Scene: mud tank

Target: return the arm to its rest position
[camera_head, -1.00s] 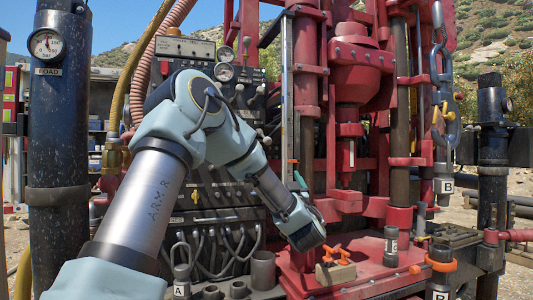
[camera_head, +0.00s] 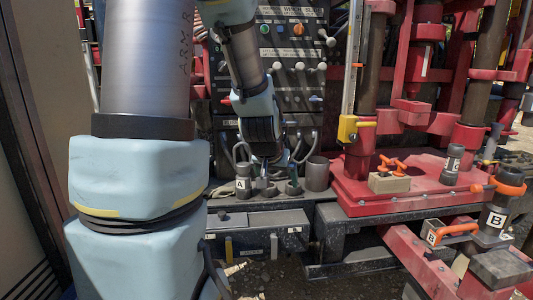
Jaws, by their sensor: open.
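My arm (camera_head: 150,60) rises on the left side of the view, and its forearm hangs down in front of the control panel. My gripper (camera_head: 263,180) points down at the end of the dark wrist (camera_head: 262,132). Its jaws are open, and its small fingertips are partly lost against the cables and fittings behind. It is just above or in front of the grey ledge, to the right of the cylinder labelled A (camera_head: 243,180). I cannot tell whether it touches anything. I see nothing held in it.
A grey cup (camera_head: 317,174) stands right of the gripper. The red deck (camera_head: 350,195) carries orange-handled fittings on a tan block (camera_head: 389,183) and a cylinder labelled C (camera_head: 453,164). The panel (camera_head: 295,65) stands behind.

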